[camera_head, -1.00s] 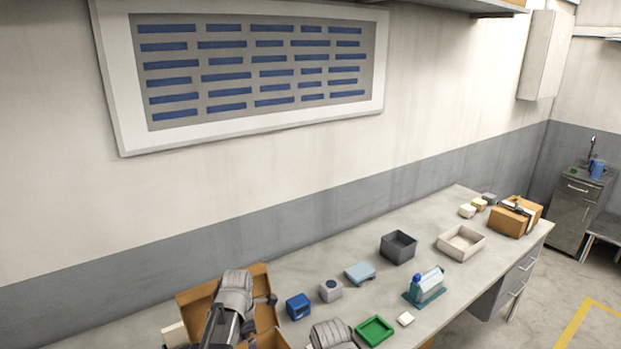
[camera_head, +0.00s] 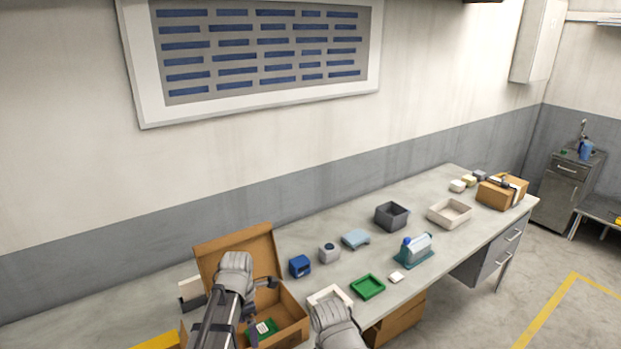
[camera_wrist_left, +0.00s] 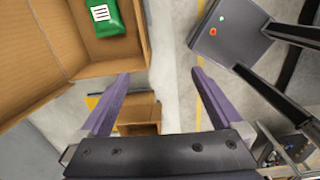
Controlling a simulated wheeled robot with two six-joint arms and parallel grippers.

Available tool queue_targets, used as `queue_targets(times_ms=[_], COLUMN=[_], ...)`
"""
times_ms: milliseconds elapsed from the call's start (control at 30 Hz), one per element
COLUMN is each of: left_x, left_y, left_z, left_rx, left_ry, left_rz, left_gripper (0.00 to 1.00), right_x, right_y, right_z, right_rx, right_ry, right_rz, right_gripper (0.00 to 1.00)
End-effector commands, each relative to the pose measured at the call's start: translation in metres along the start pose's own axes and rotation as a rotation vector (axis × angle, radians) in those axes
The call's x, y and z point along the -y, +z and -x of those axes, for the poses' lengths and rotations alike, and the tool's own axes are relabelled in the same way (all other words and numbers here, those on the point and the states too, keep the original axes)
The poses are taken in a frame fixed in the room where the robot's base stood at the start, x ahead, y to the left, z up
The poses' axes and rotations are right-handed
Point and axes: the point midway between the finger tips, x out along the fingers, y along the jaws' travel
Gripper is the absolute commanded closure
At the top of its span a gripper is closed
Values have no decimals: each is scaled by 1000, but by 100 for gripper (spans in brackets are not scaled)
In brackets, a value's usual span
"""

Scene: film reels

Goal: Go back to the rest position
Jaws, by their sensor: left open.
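My left gripper (camera_wrist_left: 158,88) is open and empty in the left wrist view, its two purple-grey fingers spread apart. Floor and a cardboard box lower down show between and beyond them. In the head view my left arm comes in at the bottom left, and its gripper (camera_head: 262,306) is by the open cardboard box, partly hidden by the arm. A green packet (camera_head: 262,328) with a white label lies in that box; it also shows in the left wrist view (camera_wrist_left: 103,18). Part of my right arm shows at the bottom centre; its gripper is not visible.
The open cardboard box (camera_head: 290,329) stands at the near edge of the long grey bench. To its right are a blue device (camera_head: 300,266), a green tray (camera_head: 368,287), a dark bin (camera_head: 392,216) and a beige tray (camera_head: 450,213). Another cardboard box (camera_head: 400,318) is below the bench edge.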

Motion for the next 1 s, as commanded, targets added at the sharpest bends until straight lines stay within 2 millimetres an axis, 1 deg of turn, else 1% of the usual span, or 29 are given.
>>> queue_targets(times_ms=[333,567,667,767,900,1000], left_x=[8,17,23,31,44,51], left_y=[-5,-11,-15,-21,-29,-34], left_z=[0,0,0,0,0,0], left_rx=[3,5,5,4,-2,-9], left_ry=[7,16,21,29,44,53], left_rz=[-205,-469,-630,-846,-1213,-1453], left_gripper=[0,0,0,0,0,0], right_x=[0,0,0,0,0,0], right_y=[0,0,0,0,0,0], right_z=[0,0,0,0,0,0], right_rx=[0,0,0,0,0,0], right_ry=[0,0,0,0,0,0], right_rz=[0,0,0,0,0,0], right_gripper=[100,100,100,100,100,100])
